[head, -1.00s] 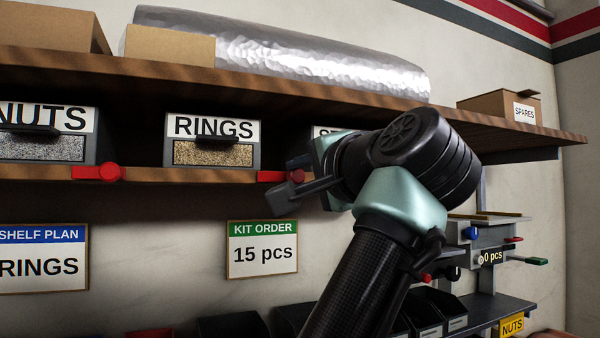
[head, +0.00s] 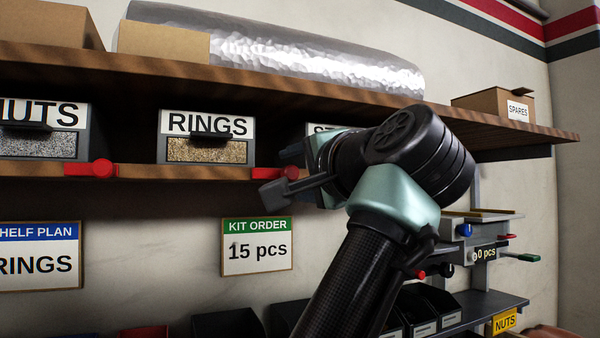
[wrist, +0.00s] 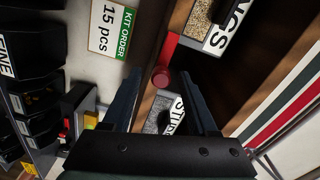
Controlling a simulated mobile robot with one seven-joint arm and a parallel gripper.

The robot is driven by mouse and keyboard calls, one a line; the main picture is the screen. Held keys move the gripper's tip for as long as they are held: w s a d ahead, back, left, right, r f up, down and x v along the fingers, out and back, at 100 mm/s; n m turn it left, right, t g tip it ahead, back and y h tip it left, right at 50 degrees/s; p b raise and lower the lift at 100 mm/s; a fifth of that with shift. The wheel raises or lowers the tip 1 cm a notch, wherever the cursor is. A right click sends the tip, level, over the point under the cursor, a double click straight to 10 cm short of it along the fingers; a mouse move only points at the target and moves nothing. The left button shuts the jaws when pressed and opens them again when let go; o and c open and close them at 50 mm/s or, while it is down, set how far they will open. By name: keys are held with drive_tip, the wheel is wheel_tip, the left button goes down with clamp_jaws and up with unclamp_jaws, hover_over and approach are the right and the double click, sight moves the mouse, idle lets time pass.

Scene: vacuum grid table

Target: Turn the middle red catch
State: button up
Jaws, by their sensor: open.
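The middle red catch (head: 272,173) sits on the shelf's front edge by the lower right of the RINGS bin (head: 207,137). In the head view my gripper (head: 275,173) partly covers it. In the wrist view the catch shows as a red bar (wrist: 170,46) with a round red knob (wrist: 161,77). The knob lies between the fingertips of my gripper (wrist: 161,76), with space on both sides. My gripper is open and empty. Another red catch (head: 92,168) is on the edge right of the NUTS bin (head: 40,130).
A third bin (head: 320,130) is mostly hidden behind my arm. The KIT ORDER sign (head: 257,247) hangs below the shelf (head: 480,115). A lower rack with black bins (head: 425,305) stands at the right. The wall between signs and rack is bare.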

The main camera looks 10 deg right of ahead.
drive_tip(key=b+v, duration=0.6)
drive_tip(key=v, duration=0.7)
drive_tip(key=shift+w, duration=0.1)
wheel_tip(320, 180, down, 5)
drive_tip(key=w+d+n+t+h, duration=0.1)
drive_tip(key=n+t+h, duration=0.1)
drive_tip(key=t+h, duration=0.35)
drive_tip(key=s+a+f+n+t, duration=0.4)
drive_tip(key=s+a+n, duration=0.5)
drive_tip(key=s, duration=0.3)
drive_tip(key=shift+a+f+n+t, duration=0.2)
drive_tip(key=shift+a+n+t, duration=0.1)
drive_tip(key=shift+a+t, duration=0.05)
